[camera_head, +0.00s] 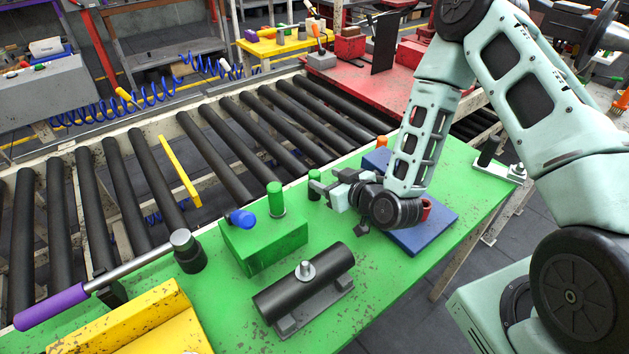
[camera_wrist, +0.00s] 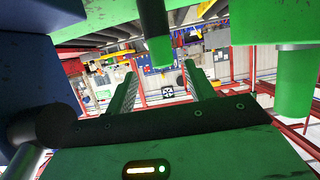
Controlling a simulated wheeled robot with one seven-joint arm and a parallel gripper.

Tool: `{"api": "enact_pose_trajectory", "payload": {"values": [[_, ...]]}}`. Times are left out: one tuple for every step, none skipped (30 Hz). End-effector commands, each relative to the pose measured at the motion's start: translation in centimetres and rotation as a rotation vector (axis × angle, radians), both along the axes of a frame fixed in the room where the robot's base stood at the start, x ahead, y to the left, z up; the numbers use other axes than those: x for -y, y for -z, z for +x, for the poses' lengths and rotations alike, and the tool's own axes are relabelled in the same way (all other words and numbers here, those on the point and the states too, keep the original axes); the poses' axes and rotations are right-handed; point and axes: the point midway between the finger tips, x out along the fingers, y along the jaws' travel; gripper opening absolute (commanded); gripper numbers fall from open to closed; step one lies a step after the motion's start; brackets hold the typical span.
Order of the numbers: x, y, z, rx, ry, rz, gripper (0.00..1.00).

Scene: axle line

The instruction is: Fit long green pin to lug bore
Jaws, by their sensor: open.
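A green pin (camera_head: 276,197) with a silver collar stands upright in the green block (camera_head: 262,247), beside a blue pin (camera_head: 241,219). In the wrist view this pin (camera_wrist: 294,85) hangs upside down at the right. A second, darker pin with a green top (camera_head: 314,187) stands just right of the block; it also shows in the wrist view (camera_wrist: 157,50), ahead of the gap between the fingers. I cannot tell which is longer. My gripper (camera_head: 326,190) is open and empty, close to the darker pin. The lug bore is not clearly visible; my arm partly covers a blue fixture (camera_head: 430,232).
A black roller (camera_head: 305,283) on a grey cradle lies in front of the green block. A purple-handled bar (camera_head: 110,277) and yellow angle piece (camera_head: 130,325) are at left. A silver bracket with a black post (camera_head: 490,155) stands at the far right. Conveyor rollers run behind the green table.

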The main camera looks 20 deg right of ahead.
Motion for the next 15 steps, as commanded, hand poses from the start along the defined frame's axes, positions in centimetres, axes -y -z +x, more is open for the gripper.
{"api": "enact_pose_trajectory", "payload": {"values": [[-0.1, 0.0, 0.2, -0.001, 0.000, 0.001, 0.54], [-0.1, 0.1, 0.4, 0.000, 0.000, 0.000, 0.54], [-0.2, 0.1, 0.5, 0.000, 0.000, 0.000, 0.54], [-0.3, 0.2, 0.7, -0.001, 0.000, 0.000, 0.54], [-0.4, 0.2, 0.9, -0.001, 0.000, 0.000, 0.54], [-0.6, 0.3, 1.3, -0.001, 0.000, 0.000, 0.54], [-0.7, 0.5, 1.6, -0.001, 0.000, 0.001, 0.54], [-0.9, 0.6, 1.9, 0.000, 0.001, 0.000, 0.54], [-1.1, 0.8, 2.4, -0.001, 0.000, 0.001, 0.54], [-1.3, 0.9, 2.8, -0.001, 0.001, 0.000, 0.54], [-1.5, 1.1, 3.1, -0.001, 0.001, 0.000, 0.54], [-1.6, 1.4, 3.6, 0.000, 0.001, 0.001, 0.54], [-1.7, 1.5, 4.0, 0.000, 0.001, 0.000, 0.54], [-1.8, 1.7, 4.2, 0.000, 0.000, 0.000, 0.54], [-1.9, 1.8, 4.5, 0.000, 0.000, 0.000, 0.54]]}}
